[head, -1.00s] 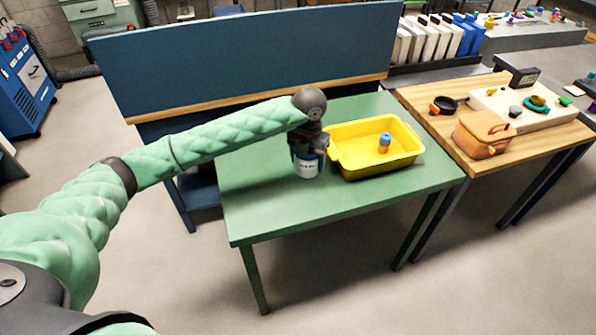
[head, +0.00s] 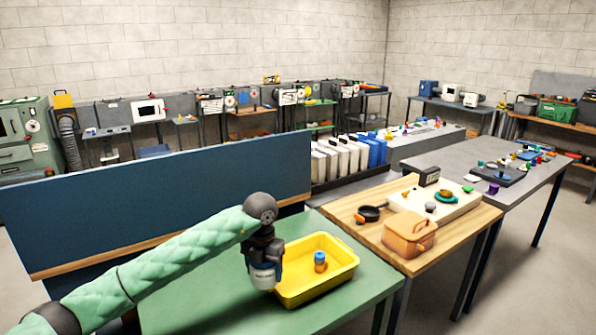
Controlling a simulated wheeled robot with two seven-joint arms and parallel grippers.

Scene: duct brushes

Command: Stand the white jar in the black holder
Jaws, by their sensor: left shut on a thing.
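The white jar (head: 264,277) with a dark printed label is at the left edge of the yellow tray in the head view. My left gripper (head: 263,258) is shut on it from above and covers its top. The jar looks upright; I cannot tell whether its base touches the green table (head: 190,300). I cannot single out the black holder with certainty. A small black box-like thing (head: 429,176) stands at the back of the wooden table. My right gripper is not in view.
The yellow tray (head: 335,283) holds a small blue-and-orange container (head: 320,262). The wooden table (head: 345,208) carries a black pan (head: 371,213), an orange-brown case (head: 410,234) and a pale board (head: 462,208). A blue panel (head: 150,195) stands behind the green table.

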